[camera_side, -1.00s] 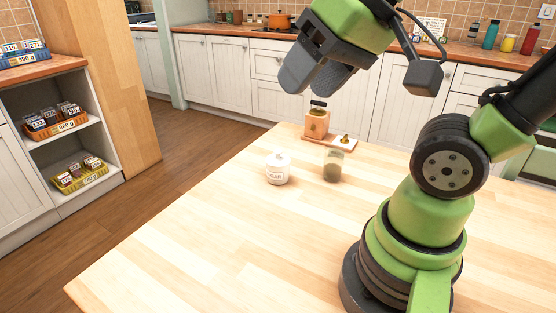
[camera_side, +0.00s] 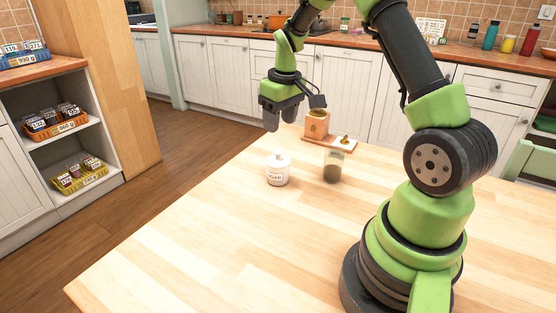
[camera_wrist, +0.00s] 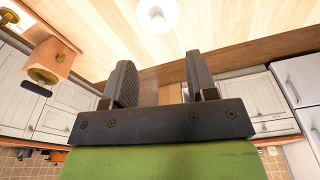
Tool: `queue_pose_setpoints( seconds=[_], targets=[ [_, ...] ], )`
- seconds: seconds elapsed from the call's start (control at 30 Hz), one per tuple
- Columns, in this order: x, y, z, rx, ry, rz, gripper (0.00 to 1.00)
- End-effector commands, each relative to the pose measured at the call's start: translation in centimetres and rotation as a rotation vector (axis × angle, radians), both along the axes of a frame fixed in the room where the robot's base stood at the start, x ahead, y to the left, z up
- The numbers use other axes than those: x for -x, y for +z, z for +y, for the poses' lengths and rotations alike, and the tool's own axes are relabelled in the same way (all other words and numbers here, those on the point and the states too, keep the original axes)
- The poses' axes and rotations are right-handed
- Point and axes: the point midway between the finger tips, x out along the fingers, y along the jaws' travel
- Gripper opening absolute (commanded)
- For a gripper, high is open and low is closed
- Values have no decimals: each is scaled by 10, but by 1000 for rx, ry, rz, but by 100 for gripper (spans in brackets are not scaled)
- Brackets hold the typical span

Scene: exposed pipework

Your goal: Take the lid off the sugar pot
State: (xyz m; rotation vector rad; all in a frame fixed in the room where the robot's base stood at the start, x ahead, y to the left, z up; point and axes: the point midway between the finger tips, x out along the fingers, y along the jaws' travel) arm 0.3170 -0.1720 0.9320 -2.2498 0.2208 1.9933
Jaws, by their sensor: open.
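The white sugar pot (camera_side: 278,176) stands upright on the wooden table, with dark lettering on its front. Its white lid (camera_side: 278,159) with a small knob sits on top. In the wrist view the pot (camera_wrist: 158,14) shows from above near the top edge, beyond my fingertips. My gripper (camera_side: 284,120) points down, above and a little behind the pot, apart from it. In the wrist view my gripper (camera_wrist: 158,75) is open, with a gap between its two fingers and nothing in it.
A glass jar with greenish contents (camera_side: 333,166) stands just right of the pot. Behind it are a wooden box (camera_side: 316,124) and a small board (camera_side: 345,143) with a little item on it. The table's front left is clear.

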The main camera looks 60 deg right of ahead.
Motion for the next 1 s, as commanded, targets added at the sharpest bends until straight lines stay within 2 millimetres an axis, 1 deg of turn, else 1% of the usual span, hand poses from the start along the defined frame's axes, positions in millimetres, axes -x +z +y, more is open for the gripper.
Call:
queue_pose_setpoints(
  seconds=[0.03,0.1,0.33,0.5,0.6,0.7,0.9,0.93,0.97,1.0],
  targets=[
    [0,-9,1,-3,0,5,52],
    [-1,-19,0,-3,-2,4,52],
    [-3,-39,0,-3,-2,3,52],
    [-3,-66,-2,-4,-3,4,52],
    [-5,-78,-3,-2,-3,3,52],
    [-6,-83,-3,0,-3,1,52],
    [-6,-83,-3,1,-3,0,52],
    [-6,-83,-3,1,-3,0,48],
    [-6,-83,-3,1,-3,0,41],
    [-6,-83,-3,1,-3,0,32]
  ],
)
